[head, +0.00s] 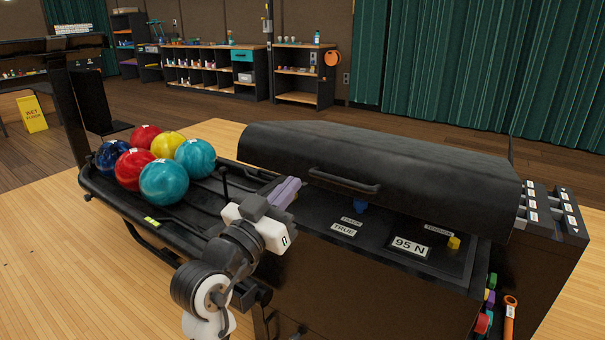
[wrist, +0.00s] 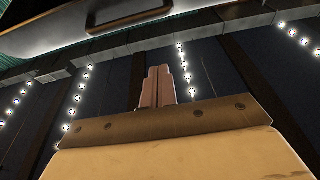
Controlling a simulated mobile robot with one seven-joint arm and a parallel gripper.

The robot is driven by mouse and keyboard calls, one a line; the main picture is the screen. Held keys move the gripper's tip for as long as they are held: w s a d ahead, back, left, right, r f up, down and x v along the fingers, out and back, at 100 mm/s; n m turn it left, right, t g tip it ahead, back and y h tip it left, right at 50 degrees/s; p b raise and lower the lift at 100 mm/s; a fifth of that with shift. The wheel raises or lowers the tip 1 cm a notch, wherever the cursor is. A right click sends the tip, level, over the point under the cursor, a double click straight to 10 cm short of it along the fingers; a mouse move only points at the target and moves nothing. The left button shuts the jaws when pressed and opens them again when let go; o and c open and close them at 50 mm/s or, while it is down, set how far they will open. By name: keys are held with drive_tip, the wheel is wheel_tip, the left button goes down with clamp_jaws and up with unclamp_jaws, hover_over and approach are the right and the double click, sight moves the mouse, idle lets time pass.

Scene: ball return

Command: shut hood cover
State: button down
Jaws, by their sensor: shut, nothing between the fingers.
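The hood cover (head: 390,160) is a long, dark, rounded lid on top of the ball return machine. It stands raised at its front, and the labelled panel below it is exposed. Its bar handle (head: 343,181) is on the front face. My gripper (head: 288,190) is shut and empty, to the left of the handle and apart from it in the head view. In the wrist view the closed fingers (wrist: 159,88) point up the picture. A dark handle (wrist: 128,14) on a pale-lit surface, probably the hood cover's, shows above them.
Several bowling balls (head: 164,182) sit on the rack (head: 155,214) left of my arm. The exposed panel has a "95 N" label (head: 410,247), a blue knob (head: 361,203) and a yellow knob (head: 454,242). A switch box (head: 552,212) stands at the right.

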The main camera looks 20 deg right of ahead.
sight(316, 168)
wheel_tip(316, 168, up, 8)
drive_tip(key=g+y+p, duration=0.4)
drive_tip(key=y+p, duration=0.1)
drive_tip(key=p, duration=2.3)
drive_tip(key=shift+g, duration=0.3)
drive_tip(key=w+d+f+p, duration=0.1)
drive_tip(key=w+d+f, duration=0.1)
drive_tip(key=w+d+f+p, duration=0.1)
drive_tip(key=w+d+f, duration=0.1)
drive_tip(key=d+f, duration=0.1)
drive_tip(key=w+d+f+p, duration=0.1)
drive_tip(key=w+d+f, duration=0.1)
drive_tip(key=shift+d+f+p, duration=0.2)
drive_tip(key=shift+f+p, duration=0.05)
drive_tip(key=shift+p, duration=0.1)
